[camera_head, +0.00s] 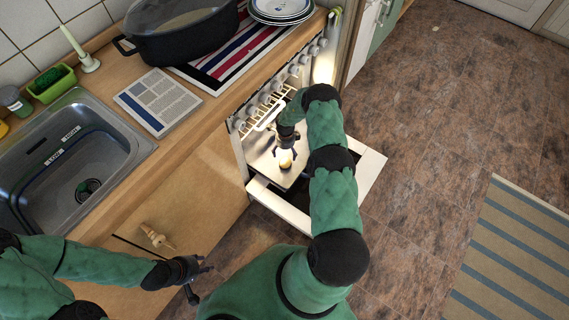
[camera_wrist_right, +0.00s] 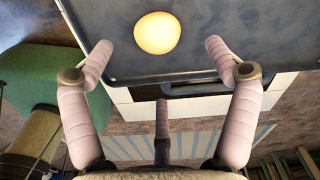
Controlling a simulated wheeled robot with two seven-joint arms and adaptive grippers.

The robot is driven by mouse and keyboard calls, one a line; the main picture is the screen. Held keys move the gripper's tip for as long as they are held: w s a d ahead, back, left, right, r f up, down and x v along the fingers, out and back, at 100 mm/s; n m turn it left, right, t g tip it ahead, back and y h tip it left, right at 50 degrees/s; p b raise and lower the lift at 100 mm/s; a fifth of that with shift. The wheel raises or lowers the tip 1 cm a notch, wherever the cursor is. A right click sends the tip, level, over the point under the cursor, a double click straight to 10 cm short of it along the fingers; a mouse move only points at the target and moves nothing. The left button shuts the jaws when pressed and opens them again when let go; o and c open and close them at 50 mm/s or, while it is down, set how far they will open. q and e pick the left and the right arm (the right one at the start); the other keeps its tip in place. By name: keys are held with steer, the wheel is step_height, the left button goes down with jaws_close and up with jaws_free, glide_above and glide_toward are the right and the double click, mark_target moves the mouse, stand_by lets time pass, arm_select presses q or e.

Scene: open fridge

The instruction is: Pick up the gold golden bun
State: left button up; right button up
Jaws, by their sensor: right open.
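The golden bun (camera_head: 286,161) is a small round pale-gold piece on a dark baking tray (camera_head: 262,163) inside the open oven. In the right wrist view the bun (camera_wrist_right: 158,33) lies on the tray (camera_wrist_right: 196,66), beyond and between the spread fingers. My right gripper (camera_head: 287,146) reaches into the oven just above the bun. It is open and empty, and the wrist view shows its fingers (camera_wrist_right: 158,62) apart from the bun. My left gripper (camera_head: 198,279) hangs in front of the lower cabinet, with its fingers apart and nothing between them.
The lowered oven door (camera_head: 371,170) lies under my right arm. A wire rack (camera_head: 262,108) is above the tray. The counter holds a sink (camera_head: 105,143), a book (camera_head: 157,102), a black roasting pot (camera_head: 180,35) and plates (camera_head: 281,8).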

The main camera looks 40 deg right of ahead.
mark_target(285, 160)
step_height(285, 160, down, 3)
steer(key=shift+r+b, duration=0.2)
steer(key=shift+b, duration=0.15)
steer(key=shift+s+a+f+b, duration=0.15)
steer(key=shift+f+b, duration=1.3)
steer(key=shift+f, duration=1.2)
steer(key=shift+r, duration=0.1)
steer(key=c, duration=1.3)
